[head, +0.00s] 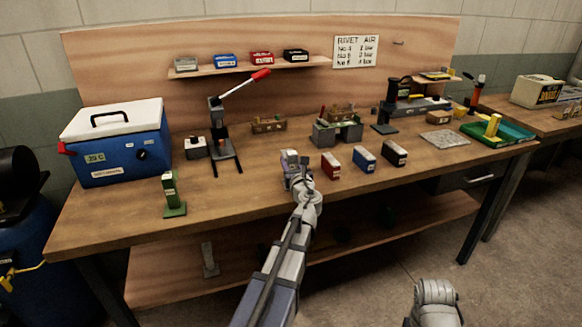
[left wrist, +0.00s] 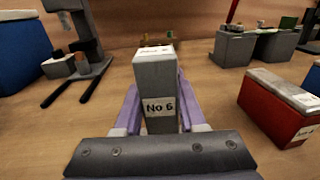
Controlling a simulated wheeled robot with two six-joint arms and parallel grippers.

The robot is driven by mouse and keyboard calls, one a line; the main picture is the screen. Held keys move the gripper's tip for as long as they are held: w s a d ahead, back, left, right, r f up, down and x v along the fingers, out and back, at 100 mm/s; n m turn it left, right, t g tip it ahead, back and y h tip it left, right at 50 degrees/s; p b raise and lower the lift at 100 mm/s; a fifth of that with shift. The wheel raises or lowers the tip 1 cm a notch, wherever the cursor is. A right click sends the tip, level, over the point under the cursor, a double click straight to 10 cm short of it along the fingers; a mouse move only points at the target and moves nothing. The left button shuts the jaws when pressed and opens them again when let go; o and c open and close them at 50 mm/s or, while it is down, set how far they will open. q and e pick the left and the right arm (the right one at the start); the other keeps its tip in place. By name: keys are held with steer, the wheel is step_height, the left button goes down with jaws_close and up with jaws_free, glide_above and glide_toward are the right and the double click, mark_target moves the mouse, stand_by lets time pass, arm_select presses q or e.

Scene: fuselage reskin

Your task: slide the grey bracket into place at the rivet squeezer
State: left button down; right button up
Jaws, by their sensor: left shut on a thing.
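My left gripper (head: 291,168) is over the front middle of the bench. Its lilac fingers, seen in the left wrist view (left wrist: 155,115), are shut on the sides of an upright grey block (left wrist: 155,88) labelled "No 6", which I take for the grey bracket. I cannot tell whether it touches the bench. A dark lever press with a red handle (head: 222,140), probably the rivet squeezer, stands to the left and further back. Its two-pronged foot shows in the left wrist view (left wrist: 84,82). My right arm (head: 435,303) shows at the bottom; its gripper is out of view.
Red (head: 331,165), blue (head: 364,158) and black (head: 395,152) blocks stand to the right of my left gripper. A grey fixture (head: 325,134) is behind them. A small box (head: 196,148) adjoins the press. Bare bench lies between the press and my gripper.

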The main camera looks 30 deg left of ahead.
arm_select(q)
step_height(320, 180, up, 10)
steer(key=p, duration=1)
arm_select(e)
step_height(320, 180, up, 10)
